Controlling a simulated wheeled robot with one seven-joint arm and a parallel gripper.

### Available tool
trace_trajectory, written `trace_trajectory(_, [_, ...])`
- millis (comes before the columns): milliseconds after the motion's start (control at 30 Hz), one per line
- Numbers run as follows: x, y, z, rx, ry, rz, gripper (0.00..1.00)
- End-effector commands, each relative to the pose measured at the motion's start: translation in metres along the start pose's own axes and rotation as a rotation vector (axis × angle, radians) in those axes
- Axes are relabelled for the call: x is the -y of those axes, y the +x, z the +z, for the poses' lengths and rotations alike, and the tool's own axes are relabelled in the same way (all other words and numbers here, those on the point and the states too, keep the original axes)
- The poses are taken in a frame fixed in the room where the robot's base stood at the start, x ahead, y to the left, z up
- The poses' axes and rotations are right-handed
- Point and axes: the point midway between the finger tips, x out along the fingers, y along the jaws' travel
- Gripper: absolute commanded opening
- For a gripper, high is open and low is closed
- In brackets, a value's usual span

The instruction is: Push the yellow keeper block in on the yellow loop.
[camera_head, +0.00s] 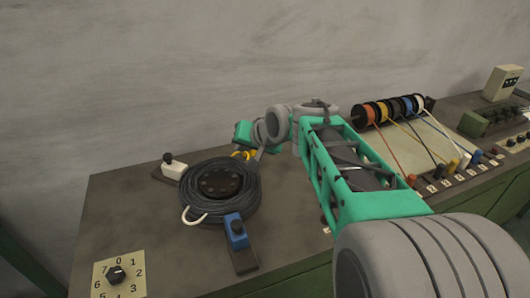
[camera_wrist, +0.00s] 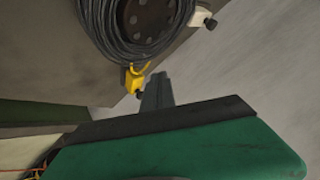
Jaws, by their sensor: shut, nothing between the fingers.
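The yellow keeper block (camera_wrist: 134,82) sits at the edge of the dark cable coil (camera_wrist: 178,45) in the wrist view. The yellow loop (camera_wrist: 143,67) curves between it and the coil. In the head view, a small patch of yellow, the loop (camera_head: 240,155), shows at the coil's (camera_head: 238,205) far right edge; the block is mostly hidden there by my arm. My gripper (camera_wrist: 157,84) is shut and empty, its fingertips just right of the yellow block. I cannot tell whether they touch it. It also shows in the head view (camera_head: 258,155), beside the yellow.
A blue block (camera_head: 236,230) stands at the coil's front and a white block (camera_head: 175,170) at its back left. A white loop (camera_head: 193,217) is at its left. A numbered dial (camera_head: 115,274) is front left. Coloured wire spools (camera_head: 392,108) stand right of my arm.

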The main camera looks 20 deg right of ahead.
Motion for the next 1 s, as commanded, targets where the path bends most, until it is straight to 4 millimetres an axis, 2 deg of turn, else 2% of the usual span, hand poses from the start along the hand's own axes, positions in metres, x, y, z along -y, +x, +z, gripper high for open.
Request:
trace_trajectory(33, [-0.038,0.058,-0.004,-0.054,0.108,-0.062,0.0])
trace_trajectory(100, [-0.066,0.099,-0.035,-0.136,0.268,-0.188,0.0])
trace_trajectory(133, [-0.08,0.112,-0.048,-0.169,0.337,-0.245,0.0])
trace_trajectory(233, [-0.13,0.143,-0.08,-0.252,0.548,-0.433,0.0])
trace_trajectory(300, [-0.16,0.15,-0.095,-0.291,0.664,-0.547,0.0])
trace_trajectory(400, [-0.188,0.148,-0.108,-0.32,0.768,-0.662,0.0])
trace_trajectory(500, [-0.195,0.145,-0.116,-0.327,0.809,-0.711,0.0])
trace_trajectory(600, [-0.189,0.149,-0.122,-0.325,0.813,-0.719,0.0])
trace_trajectory(1000, [-0.154,0.204,-0.16,-0.324,0.809,-0.715,0.0])
